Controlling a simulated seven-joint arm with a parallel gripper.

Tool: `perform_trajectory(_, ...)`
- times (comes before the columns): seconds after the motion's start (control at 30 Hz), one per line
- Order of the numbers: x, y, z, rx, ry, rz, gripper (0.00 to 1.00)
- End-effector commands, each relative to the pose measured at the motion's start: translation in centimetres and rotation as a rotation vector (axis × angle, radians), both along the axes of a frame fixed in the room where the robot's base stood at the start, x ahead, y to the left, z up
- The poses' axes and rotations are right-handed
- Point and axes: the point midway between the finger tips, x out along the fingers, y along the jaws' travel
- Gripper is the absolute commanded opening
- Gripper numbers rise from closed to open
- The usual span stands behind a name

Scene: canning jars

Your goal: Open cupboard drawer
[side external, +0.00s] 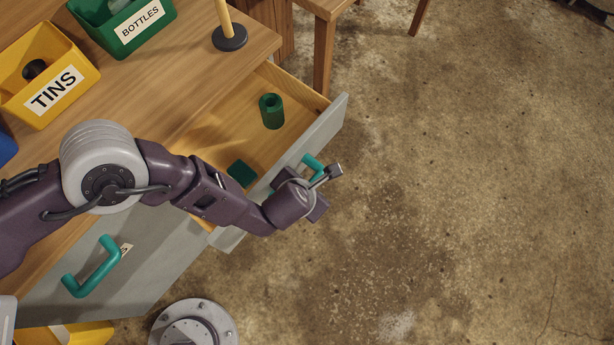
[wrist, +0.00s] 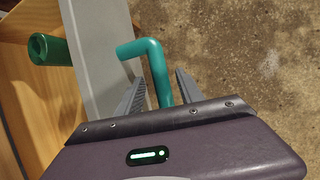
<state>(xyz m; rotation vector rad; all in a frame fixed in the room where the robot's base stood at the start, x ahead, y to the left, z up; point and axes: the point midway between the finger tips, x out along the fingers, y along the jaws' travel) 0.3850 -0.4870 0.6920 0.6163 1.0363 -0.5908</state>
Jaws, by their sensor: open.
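The cupboard drawer (side external: 333,119) has a grey front and a light wooden inside, and it stands pulled out from the cupboard in the side view. Its front panel also shows in the wrist view (wrist: 93,45). The teal drawer handle (wrist: 156,68) lies between my two open fingers in the wrist view. In the side view the handle (side external: 312,161) is partly hidden by my gripper (side external: 333,178). I cannot tell whether either finger touches the handle. A dark green hollow cylinder (side external: 271,111) stands inside the drawer, and a flat green piece (side external: 241,173) lies there partly behind my arm.
On the cupboard top stand a yellow TINS bin (side external: 48,75), a green BOTTLES bin (side external: 122,22) and a post on a dark round base (side external: 230,38). Another grey front with a teal handle (side external: 91,268) is at lower left. A wooden stool (side external: 325,40) stands behind. The floor at right is clear.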

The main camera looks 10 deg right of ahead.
Motion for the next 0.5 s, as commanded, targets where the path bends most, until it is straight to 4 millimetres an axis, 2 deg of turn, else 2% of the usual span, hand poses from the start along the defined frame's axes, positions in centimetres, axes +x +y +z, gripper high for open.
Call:
perform_trajectory(0.07, -0.3, 0.1, 0.7, 0.0, 0.0, 0.0, 0.44)
perform_trajectory(0.3, -2.1, 0.8, 5.2, -0.001, -0.001, 0.0, 0.44)
perform_trajectory(0.5, -2.7, 1.1, 6.4, -0.001, -0.001, 0.0, 0.44)
